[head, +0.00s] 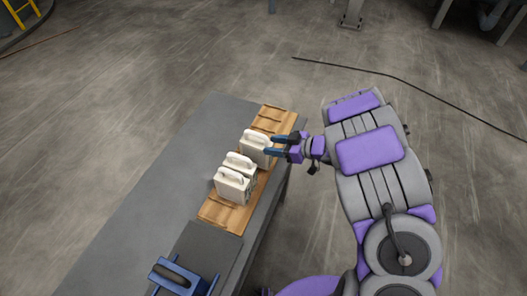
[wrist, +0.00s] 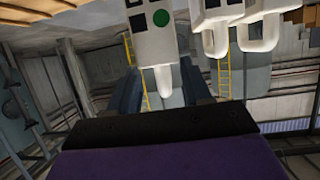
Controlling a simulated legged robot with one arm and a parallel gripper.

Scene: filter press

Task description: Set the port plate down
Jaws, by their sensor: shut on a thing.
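A white port plate with a handle (head: 255,150) is upright over the wooden rack (head: 222,214) on the grey bench. My gripper (head: 272,146) reaches it from the right, and its blue fingers are shut on it. In the wrist view, the plate (wrist: 143,42), with a green dot and dark square marks, hangs between the fingers of my gripper (wrist: 160,72). The picture there looks upside down. Whether the plate's bottom touches the rack cannot be told.
Two similar white plates (head: 232,186) stand close together on the rack, nearer the camera. A blue-framed item (head: 180,277) is at the bench's near end. The rack's far end (head: 274,118) and the bench's left side (head: 150,190) are clear.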

